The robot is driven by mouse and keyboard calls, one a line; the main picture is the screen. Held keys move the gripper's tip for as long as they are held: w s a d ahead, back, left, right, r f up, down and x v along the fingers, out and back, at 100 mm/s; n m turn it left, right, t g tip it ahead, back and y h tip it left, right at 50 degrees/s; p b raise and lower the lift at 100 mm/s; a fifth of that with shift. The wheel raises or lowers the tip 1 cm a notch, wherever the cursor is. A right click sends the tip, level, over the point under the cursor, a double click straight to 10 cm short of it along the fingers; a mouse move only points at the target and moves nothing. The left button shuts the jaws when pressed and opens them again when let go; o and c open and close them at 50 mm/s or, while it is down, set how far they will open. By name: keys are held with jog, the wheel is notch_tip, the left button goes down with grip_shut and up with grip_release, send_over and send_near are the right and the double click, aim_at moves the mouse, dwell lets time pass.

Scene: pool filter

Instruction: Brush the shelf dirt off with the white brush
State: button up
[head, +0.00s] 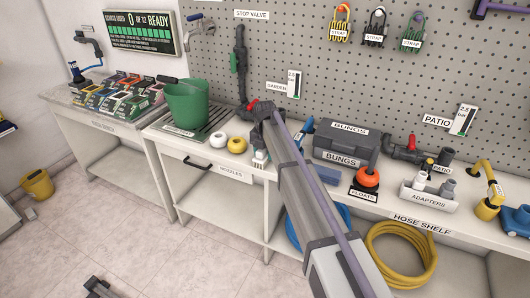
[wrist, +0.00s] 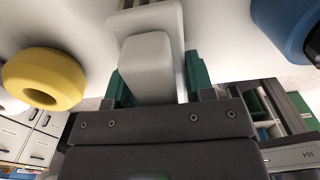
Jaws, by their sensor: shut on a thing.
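The white brush (wrist: 148,65) is between the green fingers of my gripper (wrist: 157,82) in the wrist view, and the gripper is shut on it. In the head view the brush (head: 260,158) shows as a small white piece below the dark end of my arm, at the bench's front edge right of the yellow ring. My arm hides part of my gripper (head: 263,146) there. I cannot tell whether the bristles touch the surface. The hose shelf (head: 421,223) is the right-hand bench front. I cannot make out any dirt in either view.
A yellow ring (head: 237,145) and a white ring (head: 218,140) lie left of the brush. A green bucket (head: 188,104) stands further left. The bungs case (head: 340,146), orange float (head: 368,177) and adapters tray (head: 429,198) stand to the right. A yellow hose (head: 402,257) lies below.

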jog(key=shift+w+d+f, duration=0.1)
jog(key=shift+w+d, duration=0.1)
jog(key=shift+w, duration=0.25)
jog(key=shift+w+d, duration=0.2)
jog(key=shift+w, duration=0.25)
jog(key=shift+r+p, duration=0.6)
jog(key=shift+r, duration=0.25)
